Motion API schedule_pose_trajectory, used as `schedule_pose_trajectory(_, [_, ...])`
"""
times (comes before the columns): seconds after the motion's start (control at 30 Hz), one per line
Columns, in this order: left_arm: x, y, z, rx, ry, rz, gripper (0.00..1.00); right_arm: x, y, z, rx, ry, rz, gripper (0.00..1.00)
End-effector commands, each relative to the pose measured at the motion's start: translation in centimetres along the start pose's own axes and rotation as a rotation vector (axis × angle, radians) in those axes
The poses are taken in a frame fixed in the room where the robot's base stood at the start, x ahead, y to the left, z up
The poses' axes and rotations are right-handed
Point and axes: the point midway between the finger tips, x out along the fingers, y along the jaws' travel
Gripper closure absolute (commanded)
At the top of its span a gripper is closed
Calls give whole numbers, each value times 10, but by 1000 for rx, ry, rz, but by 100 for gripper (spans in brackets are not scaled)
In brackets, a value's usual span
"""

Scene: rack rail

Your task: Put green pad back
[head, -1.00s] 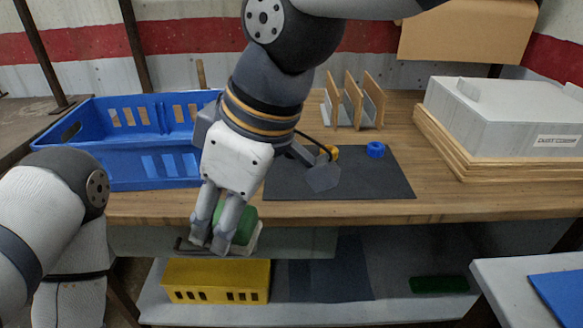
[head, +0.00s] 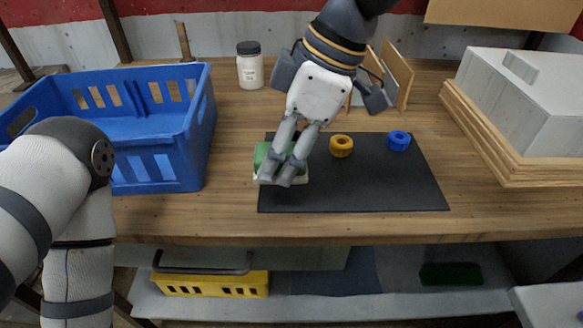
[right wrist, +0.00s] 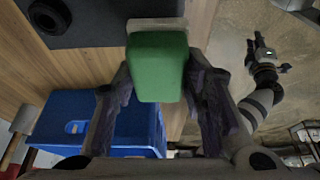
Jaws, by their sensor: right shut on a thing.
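The green pad (head: 263,153) has a pale base and is at the left edge of the black mat (head: 350,185) on the workbench. My right gripper (head: 285,178) is shut on it from above; the fingers hide part of it. I cannot tell whether its base touches the mat. In the right wrist view the green pad (right wrist: 157,68) sits between the two fingers of my right gripper (right wrist: 160,88). My left gripper (right wrist: 262,52) shows small in the right wrist view, and its opening is unclear.
A blue crate (head: 190,150) stands left of the mat, with a dark-lidded jar (head: 250,72) behind. A yellow ring (head: 341,146) and a blue ring (head: 398,140) are on the mat. Wooden dividers (head: 397,75) stand behind. A yellow crate (head: 225,285) and dark green item (head: 451,274) are on the shelf below.

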Motion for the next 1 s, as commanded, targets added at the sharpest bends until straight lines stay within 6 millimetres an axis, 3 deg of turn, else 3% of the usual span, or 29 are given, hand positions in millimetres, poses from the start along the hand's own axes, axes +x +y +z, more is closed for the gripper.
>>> schedule_pose_trajectory(0.23, [4,0,2,0,-11,-1,80,18,14,22,3,2,-1,87])
schedule_pose_trajectory(0.4, [5,0,3,0,-15,-1,80,44,14,33,-2,0,2,87])
schedule_pose_trajectory(0.7, [4,0,3,0,-13,-1,80,46,14,33,-2,1,5,87])
schedule_pose_trajectory(0.73, [4,0,3,0,-13,-1,80,46,14,33,-2,1,5,54])
schedule_pose_trajectory(0.8, [4,0,3,0,-13,-1,80,46,14,33,-1,1,5,39])
schedule_pose_trajectory(1.0, [4,0,3,0,-13,-1,80,46,14,33,-1,1,4,39])
